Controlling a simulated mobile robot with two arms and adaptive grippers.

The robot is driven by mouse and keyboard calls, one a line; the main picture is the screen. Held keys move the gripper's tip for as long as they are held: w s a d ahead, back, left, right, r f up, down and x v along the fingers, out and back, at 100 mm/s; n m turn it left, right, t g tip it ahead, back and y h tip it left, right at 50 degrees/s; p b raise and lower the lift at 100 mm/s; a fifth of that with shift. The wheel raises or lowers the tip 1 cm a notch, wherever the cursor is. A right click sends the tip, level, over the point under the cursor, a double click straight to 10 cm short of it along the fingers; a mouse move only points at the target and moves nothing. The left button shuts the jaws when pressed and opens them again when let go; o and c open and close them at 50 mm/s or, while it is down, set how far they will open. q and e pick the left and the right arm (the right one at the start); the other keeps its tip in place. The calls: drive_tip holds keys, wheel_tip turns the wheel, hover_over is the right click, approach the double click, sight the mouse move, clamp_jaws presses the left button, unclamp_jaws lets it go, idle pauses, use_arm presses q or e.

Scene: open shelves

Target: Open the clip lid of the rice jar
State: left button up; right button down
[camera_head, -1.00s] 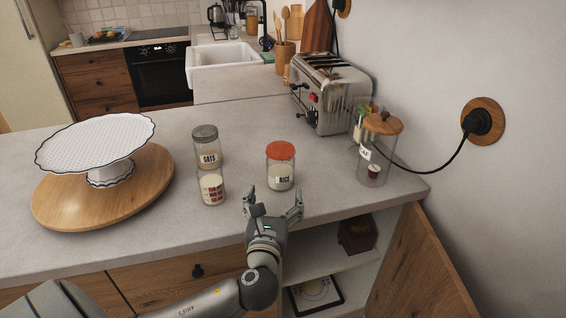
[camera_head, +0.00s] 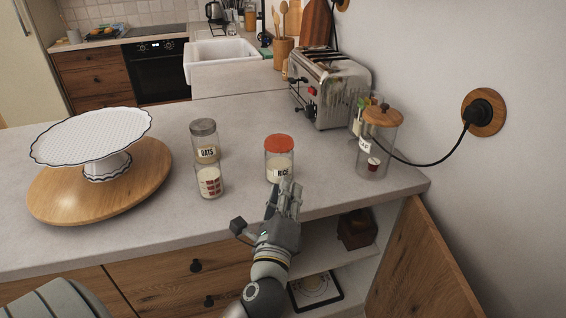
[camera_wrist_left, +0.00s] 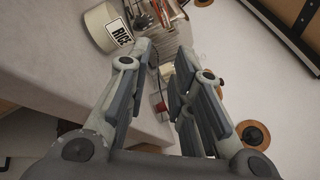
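The rice jar (camera_head: 279,170) is a clear jar with a white RICE label and a red lid (camera_head: 279,144). It stands upright on the counter, and the lid sits on top. No clip can be made out. My left gripper (camera_head: 288,188) is just in front of the jar's lower right side, its fingers overlapping the jar's base in the head view. Contact cannot be told. In the left wrist view the rice jar (camera_wrist_left: 103,28) is at the upper left, outside the fingers. The two fingers (camera_wrist_left: 163,58) are apart with nothing held between them. My right gripper is not in view.
A toaster (camera_head: 328,90) and a wooden-lidded jar (camera_head: 376,150) are to the right. A cake stand (camera_head: 90,135) is on the left. Open shelves (camera_head: 330,262) lie below the counter.

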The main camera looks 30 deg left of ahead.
sight(284, 154)
use_arm(q)
drive_tip(key=n, duration=0.2)
drive_tip(key=s+n, duration=0.1)
drive_tip(key=n, duration=0.1)
drive_tip(key=s+n+y, duration=0.1)
drive_tip(key=n, duration=0.1)
drive_tip(key=shift+a+r+b, duration=0.2)
drive_tip(key=shift+r+b, duration=0.1)
drive_tip(key=shift+c, duration=0.4)
drive_tip(key=shift+n, duration=0.4)
drive_tip(key=p+x, duration=0.1)
drive_tip(key=x, duration=0.2)
drive_tip(key=p+x, duration=0.1)
drive_tip(key=x, duration=0.2)
drive_tip(key=p+x, duration=0.1)
drive_tip(key=x, duration=0.2)
drive_tip(key=shift+a+r, duration=0.25)
drive_tip(key=shift+r, duration=0.05)
drive_tip(key=shift+w+a, duration=0.3)
drive_tip(key=shift+w, duration=0.3)
clamp_jaws()
drive_tip(key=shift+r+p, duration=0.1)
drive_tip(key=shift+p, duration=0.2)
